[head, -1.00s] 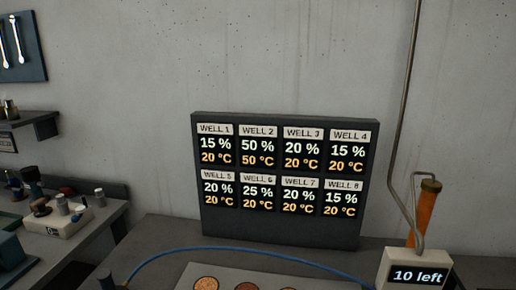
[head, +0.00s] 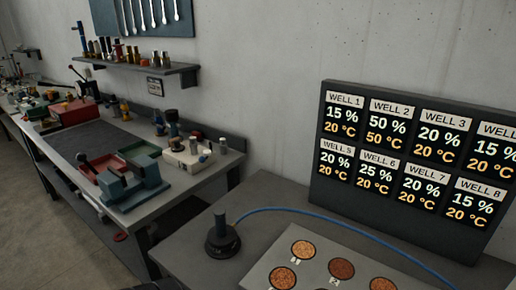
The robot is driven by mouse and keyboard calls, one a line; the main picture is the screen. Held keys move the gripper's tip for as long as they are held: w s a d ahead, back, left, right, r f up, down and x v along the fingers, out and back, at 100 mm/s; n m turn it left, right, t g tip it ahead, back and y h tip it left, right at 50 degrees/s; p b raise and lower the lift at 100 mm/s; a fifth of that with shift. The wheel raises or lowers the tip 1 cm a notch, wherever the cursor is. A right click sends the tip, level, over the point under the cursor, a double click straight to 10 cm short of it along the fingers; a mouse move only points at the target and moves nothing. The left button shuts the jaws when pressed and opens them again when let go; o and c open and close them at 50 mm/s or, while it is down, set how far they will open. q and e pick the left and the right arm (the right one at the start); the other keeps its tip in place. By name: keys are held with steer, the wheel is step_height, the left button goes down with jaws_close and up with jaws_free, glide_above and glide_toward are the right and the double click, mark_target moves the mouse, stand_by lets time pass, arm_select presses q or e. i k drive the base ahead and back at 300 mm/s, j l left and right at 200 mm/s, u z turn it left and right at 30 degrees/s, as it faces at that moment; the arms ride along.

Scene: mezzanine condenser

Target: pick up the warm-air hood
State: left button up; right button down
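A dark, round, bell-like piece with an upright handle (head: 222,240) stands on the grey table near its left edge; it looks like the warm-air hood. A blue hose (head: 330,217) runs from beside its handle to the right across the table. Neither of my grippers shows in the head view, so nothing is seen touching the hood.
A pale plate (head: 262,270) with round wells of brown and orange grains lies right of the hood. A dark display board (head: 350,200) with well readings stands behind. A workbench (head: 195,178) at the left holds a vice (head: 130,185) and several tools.

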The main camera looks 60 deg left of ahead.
mark_target(221, 239)
steer(key=u, duration=2.05)
